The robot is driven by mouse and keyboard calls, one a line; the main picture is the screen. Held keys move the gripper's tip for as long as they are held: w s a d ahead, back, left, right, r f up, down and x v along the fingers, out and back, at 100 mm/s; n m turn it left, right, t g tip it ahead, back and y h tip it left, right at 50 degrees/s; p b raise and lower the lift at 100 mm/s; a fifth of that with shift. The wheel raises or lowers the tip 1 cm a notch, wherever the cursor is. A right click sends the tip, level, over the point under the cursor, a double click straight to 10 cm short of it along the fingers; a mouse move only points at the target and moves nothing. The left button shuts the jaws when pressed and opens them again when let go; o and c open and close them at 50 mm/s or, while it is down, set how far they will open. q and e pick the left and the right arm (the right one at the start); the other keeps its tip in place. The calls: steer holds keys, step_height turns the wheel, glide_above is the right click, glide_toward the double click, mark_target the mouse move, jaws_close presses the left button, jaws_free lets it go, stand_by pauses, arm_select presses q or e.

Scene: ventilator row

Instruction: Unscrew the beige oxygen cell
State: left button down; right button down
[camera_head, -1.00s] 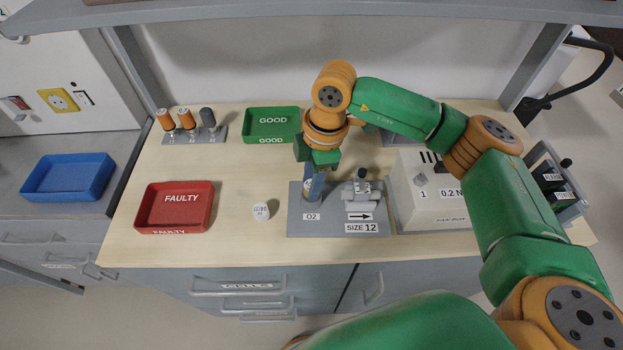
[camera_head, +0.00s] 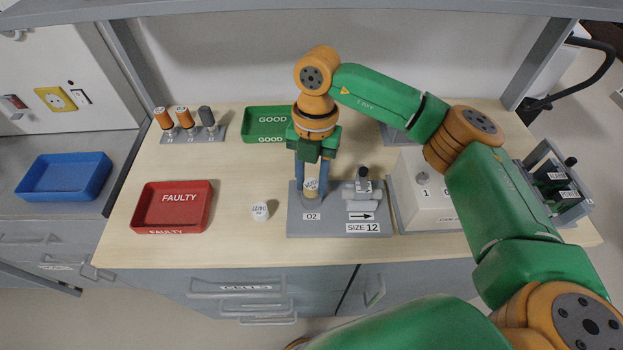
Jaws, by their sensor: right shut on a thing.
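The beige oxygen cell (camera_head: 312,185) stands upright at the O2-labelled spot of the grey fixture plate (camera_head: 345,224); a small label shows on it. My right gripper (camera_head: 312,189) points straight down over it, one blue finger on either side, shut on the cell. The cell's lower end meets the mount, and its threads cannot be seen. My left gripper is not in view.
A small white labelled piece (camera_head: 261,211) lies between the plate and the red FAULTY tray (camera_head: 151,229). The green GOOD tray (camera_head: 248,126) and a rack of several cells (camera_head: 220,134) stand behind. A beige box (camera_head: 425,208) stands right of the plate.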

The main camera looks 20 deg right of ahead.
stand_by(0.3)
steer(key=n, duration=0.4)
steer(key=shift+h+b, duration=0.3)
steer(key=shift+n, duration=1.1)
steer(key=c, duration=0.6)
jaws_free()
steer(key=shift+c, duration=0.2)
steer(key=shift+r, duration=0.1)
